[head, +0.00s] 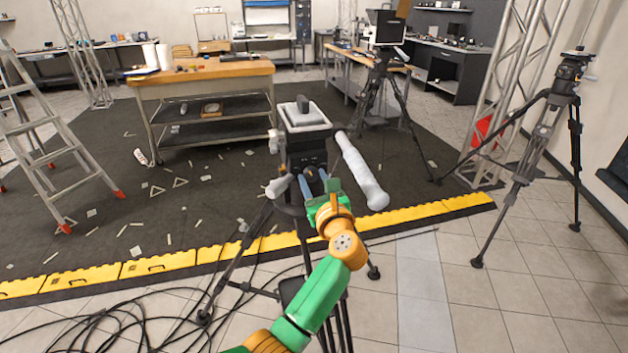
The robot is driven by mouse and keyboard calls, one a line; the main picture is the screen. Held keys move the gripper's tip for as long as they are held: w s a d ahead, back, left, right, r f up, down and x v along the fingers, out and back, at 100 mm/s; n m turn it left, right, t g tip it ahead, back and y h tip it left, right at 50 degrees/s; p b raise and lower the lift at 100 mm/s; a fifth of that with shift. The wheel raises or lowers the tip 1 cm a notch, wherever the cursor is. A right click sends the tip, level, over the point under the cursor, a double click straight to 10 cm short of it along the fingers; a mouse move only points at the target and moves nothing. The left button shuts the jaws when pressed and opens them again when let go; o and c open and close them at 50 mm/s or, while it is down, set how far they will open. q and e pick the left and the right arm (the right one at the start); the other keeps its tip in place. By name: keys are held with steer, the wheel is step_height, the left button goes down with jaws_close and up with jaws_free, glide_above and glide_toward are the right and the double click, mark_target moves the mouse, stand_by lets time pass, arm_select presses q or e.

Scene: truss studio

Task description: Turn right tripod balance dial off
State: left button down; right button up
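A black tripod head (306,150) with a grey top plate (303,116) stands upright in the middle of the head view, close to me. A light grey pan handle (361,172) sticks out at its right. A small dial is not clearly visible there, and I cannot tell if the fingers touch one. Another tripod (541,140) with a dark head (572,72) stands at the far right, away from the gripper. My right gripper is not in view.
Black cables (130,318) lie on the tiles at the lower left. A yellow-edged dark mat (150,265) lies behind the near tripod. A ladder (50,140) stands at the left, a wooden workbench (205,80) behind, and a truss (508,80) at the right. Tiles at the lower right are mostly clear.

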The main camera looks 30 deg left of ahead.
arm_select(q)
steer(key=shift+f+b, duration=0.2)
steer(key=shift+b, duration=0.4)
steer(key=n+b, duration=0.3)
steer(key=b, duration=0.2)
steer(key=n+b, duration=0.4)
steer(key=b, duration=0.1)
steer(key=shift+w+d+f, duration=0.1)
steer(key=shift+f, duration=0.05)
steer(key=shift+r+n+b, duration=0.3)
steer(key=shift+n+b, duration=0.7)
steer(key=shift+b, duration=0.45)
steer(key=shift+r, duration=0.1)
steer(key=c, duration=0.7)
jaws_free()
steer(key=shift+o, duration=0.2)
